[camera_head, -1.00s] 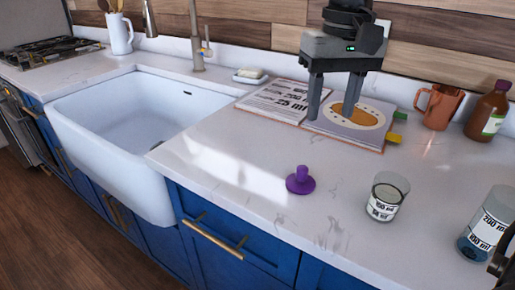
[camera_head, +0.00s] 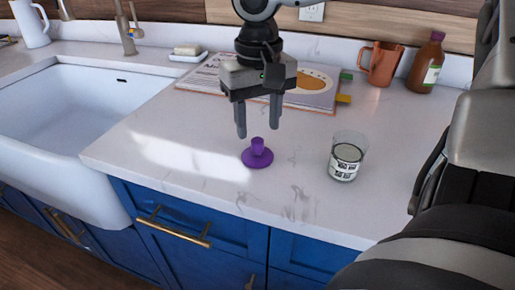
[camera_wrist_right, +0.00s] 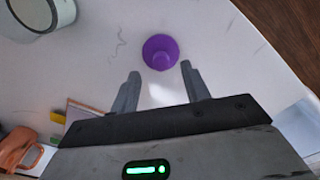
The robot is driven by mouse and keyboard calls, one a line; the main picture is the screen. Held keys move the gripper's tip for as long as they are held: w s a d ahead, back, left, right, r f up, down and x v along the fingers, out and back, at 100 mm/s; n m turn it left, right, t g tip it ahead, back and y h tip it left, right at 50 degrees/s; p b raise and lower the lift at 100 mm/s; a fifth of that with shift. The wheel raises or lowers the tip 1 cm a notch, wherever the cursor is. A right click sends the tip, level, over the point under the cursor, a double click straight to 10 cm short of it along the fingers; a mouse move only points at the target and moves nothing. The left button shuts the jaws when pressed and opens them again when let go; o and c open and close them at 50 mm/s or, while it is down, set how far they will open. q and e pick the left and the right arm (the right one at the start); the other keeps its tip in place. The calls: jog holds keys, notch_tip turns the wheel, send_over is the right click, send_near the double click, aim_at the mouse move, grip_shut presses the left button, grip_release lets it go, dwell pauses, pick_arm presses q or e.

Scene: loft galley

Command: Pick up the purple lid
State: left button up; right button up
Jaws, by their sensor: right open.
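The purple lid (camera_head: 257,157), a round disc with an upright knob, lies on the white countertop (camera_head: 215,185) near its front edge. My right gripper (camera_head: 258,131) is open and points down, its fingertips just above and behind the lid in the head view. In the right wrist view the lid (camera_wrist_right: 160,52) appears just beyond the two fingertips (camera_wrist_right: 160,70), roughly centred between them. Nothing is between the fingers. My left gripper is not in view.
A glass with a label (camera_head: 346,157) stands right of the lid. An open book (camera_head: 310,92) lies behind the gripper. A copper mug (camera_head: 382,63) and brown bottle (camera_head: 426,62) stand at the back right. The sink (camera_head: 75,105) is at left; counter around the lid is clear.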

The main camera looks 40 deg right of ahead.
aim_at(257, 139)
notch_tip(257, 139, down, 5)
jog(key=shift+r+b, duration=0.2)
jog(key=shift+b, duration=0.1)
grip_shut()
jog(key=shift+r, duration=0.15)
